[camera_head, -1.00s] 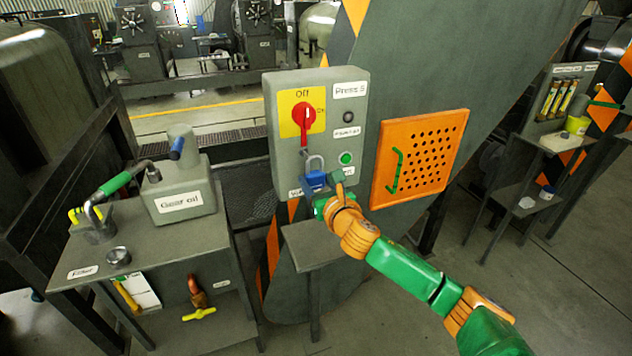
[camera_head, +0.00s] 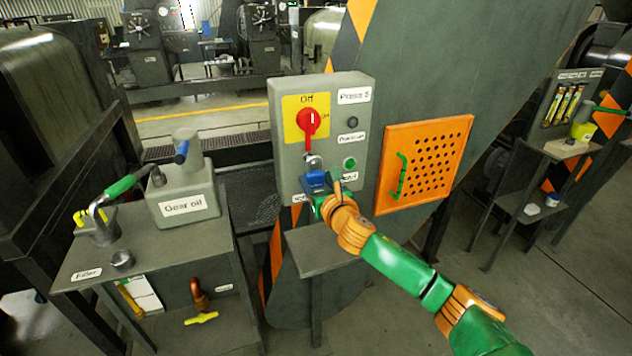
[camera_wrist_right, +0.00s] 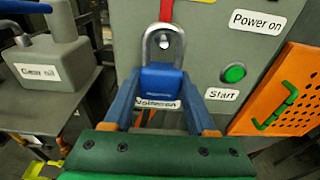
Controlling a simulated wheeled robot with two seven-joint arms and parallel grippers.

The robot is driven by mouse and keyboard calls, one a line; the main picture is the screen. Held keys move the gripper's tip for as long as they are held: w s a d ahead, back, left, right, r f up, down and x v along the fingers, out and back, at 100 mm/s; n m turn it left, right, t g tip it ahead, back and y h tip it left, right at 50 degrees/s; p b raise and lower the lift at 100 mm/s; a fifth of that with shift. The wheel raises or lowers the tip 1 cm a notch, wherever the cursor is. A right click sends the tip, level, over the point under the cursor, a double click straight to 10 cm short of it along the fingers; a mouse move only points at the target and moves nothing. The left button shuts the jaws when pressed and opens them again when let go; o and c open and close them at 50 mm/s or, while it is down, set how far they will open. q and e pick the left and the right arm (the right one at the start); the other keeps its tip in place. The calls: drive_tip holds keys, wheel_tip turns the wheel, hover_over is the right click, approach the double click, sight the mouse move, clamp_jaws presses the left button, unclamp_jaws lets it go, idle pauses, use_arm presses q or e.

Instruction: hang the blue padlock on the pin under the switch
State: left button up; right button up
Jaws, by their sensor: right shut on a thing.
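The red switch (camera_head: 308,122) sits on a yellow plate on the grey control box (camera_head: 354,130). The blue padlock (camera_head: 316,180) is upright just below the switch, its silver shackle pointing up. My right gripper (camera_head: 324,188) is shut on the padlock's body; in the right wrist view its fingers (camera_wrist_right: 160,88) hold both sides of the blue body (camera_wrist_right: 162,80). There, the round end of the pin (camera_wrist_right: 163,42) shows inside the shackle's loop. I cannot tell whether the shackle is around the pin or in front of it. My left gripper is not in view.
A green button (camera_head: 349,164) is right of the padlock. An orange perforated panel (camera_head: 425,160) with a green handle is further right. A small grey table (camera_head: 318,252) stands below the box. A gear oil can (camera_head: 183,195) stands on the bench at left.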

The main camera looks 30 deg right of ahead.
drive_tip(key=shift+w, duration=0.1)
drive_tip(key=shift+r+x, duration=0.15)
drive_tip(key=shift+x, duration=0.45)
drive_tip(key=shift+r+x, duration=0.15)
drive_tip(key=shift+x, duration=0.45)
drive_tip(key=shift+d, duration=0.1)
drive_tip(key=shift+f, duration=0.15)
drive_tip(key=shift+f+b, duration=0.55)
